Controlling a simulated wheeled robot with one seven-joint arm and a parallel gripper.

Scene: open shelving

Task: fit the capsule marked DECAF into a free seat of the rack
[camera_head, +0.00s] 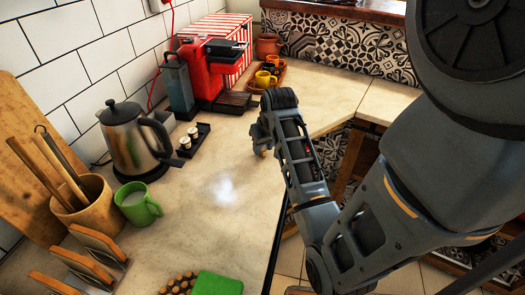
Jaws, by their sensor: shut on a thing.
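My gripper (262,142) is over the counter, right of the kettle and in front of the coffee machine. It is shut on a small pale brown thing (264,152), probably a capsule, mostly hidden by the fingers. No DECAF mark can be read. A small black rack (203,131) lies on the counter left of my gripper, apart from it. Two small capsules (193,132) with pale tops sit in it, one nearer and one farther. Their marks are too small to read, and I cannot make out the rack's other seats clearly.
A steel kettle (135,142) stands close left of the rack. A red coffee machine (221,65) and a tray with yellow (263,79) and orange mugs are behind. A green mug (138,205) and a wooden utensil pot (88,207) stand front left. The middle counter (220,190) is clear.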

